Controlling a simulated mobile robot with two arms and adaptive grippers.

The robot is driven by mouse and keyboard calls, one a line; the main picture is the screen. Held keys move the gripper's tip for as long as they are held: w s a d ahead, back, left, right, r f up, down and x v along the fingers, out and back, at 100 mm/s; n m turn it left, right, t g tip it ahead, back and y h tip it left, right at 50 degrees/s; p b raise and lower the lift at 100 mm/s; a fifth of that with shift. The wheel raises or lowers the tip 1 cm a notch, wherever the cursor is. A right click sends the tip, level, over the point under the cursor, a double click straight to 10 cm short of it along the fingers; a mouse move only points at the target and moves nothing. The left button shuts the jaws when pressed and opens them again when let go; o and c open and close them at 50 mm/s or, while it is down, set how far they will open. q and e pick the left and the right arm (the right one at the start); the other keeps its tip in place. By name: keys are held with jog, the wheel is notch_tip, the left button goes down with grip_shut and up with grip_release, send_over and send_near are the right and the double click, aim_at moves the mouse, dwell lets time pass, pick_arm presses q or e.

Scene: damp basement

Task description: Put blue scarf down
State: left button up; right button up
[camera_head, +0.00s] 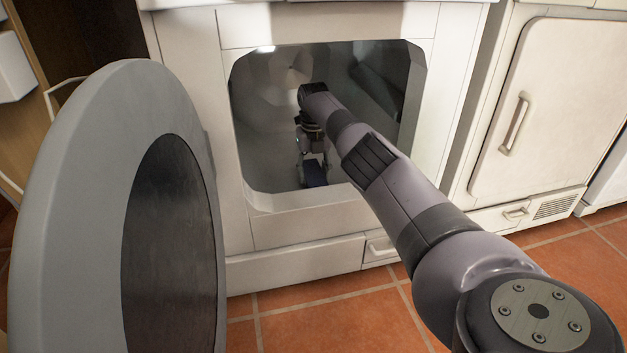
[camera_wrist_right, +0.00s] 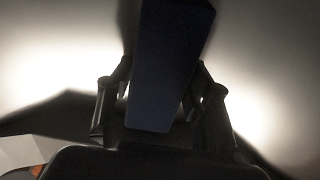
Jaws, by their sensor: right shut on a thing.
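My right arm reaches into the open drum of a white front-loading machine (camera_head: 290,228). My right gripper (camera_head: 313,172) is inside the drum, pointing down, shut on the dark blue scarf (camera_head: 315,175). The scarf looks like a small flat block and sits low, near the drum's front lip. In the right wrist view the scarf (camera_wrist_right: 168,70) lies between the two fingers of the gripper (camera_wrist_right: 160,105), against the pale drum wall. Whether it touches the drum floor I cannot tell. My left gripper is not in view.
The round grey door (camera_head: 60,190) with dark glass stands open at the left. A white cabinet or fridge (camera_head: 540,100) with a handle stands at the right. The orange tiled floor (camera_head: 325,325) in front is clear. The drum opening's rim surrounds my forearm.

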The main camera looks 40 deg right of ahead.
aim_at(314, 172)
jog(key=shift+f, duration=0.15)
jog(key=o, duration=1.3)
notch_tip(314, 172, up, 10)
jog(key=p, duration=0.6)
jog(key=shift+f+p, duration=0.1)
jog(key=shift+p, duration=0.3)
notch_tip(314, 172, up, 3)
jog(key=shift+f+p, duration=0.2)
jog(key=shift+p, duration=0.45)
